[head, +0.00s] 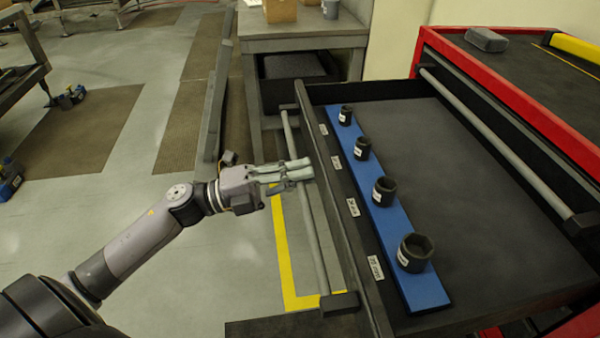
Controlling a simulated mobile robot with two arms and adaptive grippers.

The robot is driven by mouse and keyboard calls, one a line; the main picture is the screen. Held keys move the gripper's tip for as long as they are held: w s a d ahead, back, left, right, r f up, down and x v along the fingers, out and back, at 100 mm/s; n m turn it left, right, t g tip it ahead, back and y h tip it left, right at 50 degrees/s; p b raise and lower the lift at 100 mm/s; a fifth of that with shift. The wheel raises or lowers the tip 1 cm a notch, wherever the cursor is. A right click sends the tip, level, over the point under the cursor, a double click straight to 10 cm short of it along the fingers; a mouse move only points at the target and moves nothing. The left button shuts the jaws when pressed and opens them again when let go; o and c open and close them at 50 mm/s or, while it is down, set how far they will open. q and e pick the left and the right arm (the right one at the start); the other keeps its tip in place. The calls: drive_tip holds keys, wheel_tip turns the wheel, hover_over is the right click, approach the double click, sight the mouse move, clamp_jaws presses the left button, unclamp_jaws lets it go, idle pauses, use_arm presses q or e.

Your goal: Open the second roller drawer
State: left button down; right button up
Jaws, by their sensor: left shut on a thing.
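A dark drawer (480,190) stands pulled out of a red roller cabinet (530,112). A long grey bar handle (316,240) runs along its front, on dark end brackets. My left gripper (303,170) reaches in from the left and is shut on the handle near its middle. The fingers hide that part of the bar. Inside the drawer, a blue strip (423,290) along the front holds several black sockets, one of them the large near socket (414,252). White labels mark the drawer's front edge. My right gripper is out of view.
Above the open drawer, another drawer's handle (497,142) sits close against the cabinet. A grey block (486,40) and a yellow item (577,48) lie on the cabinet top. A grey workbench (300,32) stands behind. Floor at left is mostly clear.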

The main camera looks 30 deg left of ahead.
use_arm(q)
drive_tip(key=c, duration=1.9)
unclamp_jaws()
drive_tip(key=shift+w+r, duration=0.15)
drive_tip(key=shift+r, duration=0.15)
drive_tip(key=o, duration=0.3)
drive_tip(key=shift+f, duration=0.15)
drive_tip(key=v, duration=1.2)
